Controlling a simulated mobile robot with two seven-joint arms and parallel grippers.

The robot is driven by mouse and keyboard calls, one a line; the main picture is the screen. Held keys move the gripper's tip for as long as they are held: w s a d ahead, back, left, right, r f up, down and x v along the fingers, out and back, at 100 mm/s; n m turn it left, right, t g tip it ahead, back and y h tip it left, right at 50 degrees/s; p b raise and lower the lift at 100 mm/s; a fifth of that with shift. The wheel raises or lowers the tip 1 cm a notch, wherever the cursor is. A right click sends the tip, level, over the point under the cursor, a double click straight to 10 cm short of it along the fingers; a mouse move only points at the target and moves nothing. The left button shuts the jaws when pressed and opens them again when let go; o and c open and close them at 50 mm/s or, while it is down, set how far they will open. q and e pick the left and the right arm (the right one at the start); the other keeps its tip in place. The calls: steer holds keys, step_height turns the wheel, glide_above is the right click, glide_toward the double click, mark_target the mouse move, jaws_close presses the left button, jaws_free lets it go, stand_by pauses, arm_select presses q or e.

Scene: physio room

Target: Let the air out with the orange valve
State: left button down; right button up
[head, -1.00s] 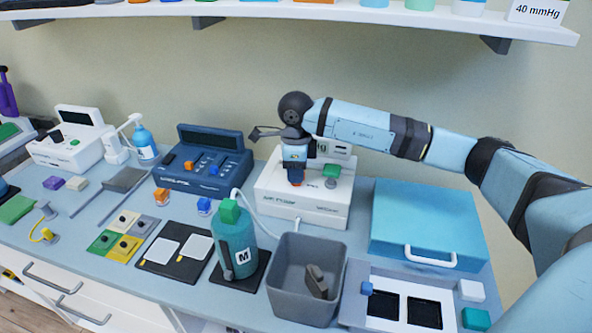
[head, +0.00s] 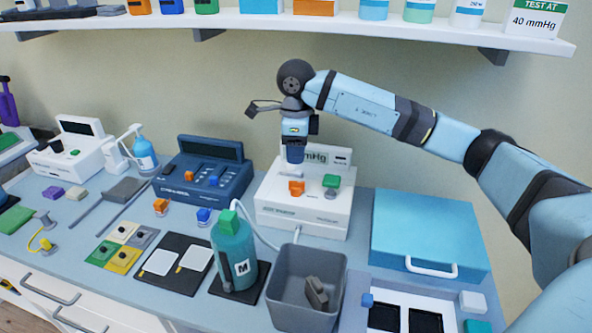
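The orange valve (head: 296,187) is on the front of a white pressure unit (head: 302,218), to the left of a green knob (head: 331,182). My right gripper (head: 295,160) points down just above and behind the orange valve in the picture, apart from it. Its fingertips are too small to tell whether they are open or shut. The gripper hides part of the unit's display, where "mmHg" partly shows. A white tube (head: 262,228) runs from the unit toward the teal cuff marked M (head: 233,255). My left gripper is out of view.
A blue device (head: 203,175) with orange and blue controls stands left of the unit. A grey bin (head: 280,292) stands in front, and a blue case (head: 425,230) lies to the right. A shelf (head: 400,30) with bottles runs above.

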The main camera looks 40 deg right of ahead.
step_height(320, 180, up, 5)
steer(key=shift+f, duration=0.1)
stand_by(0.7)
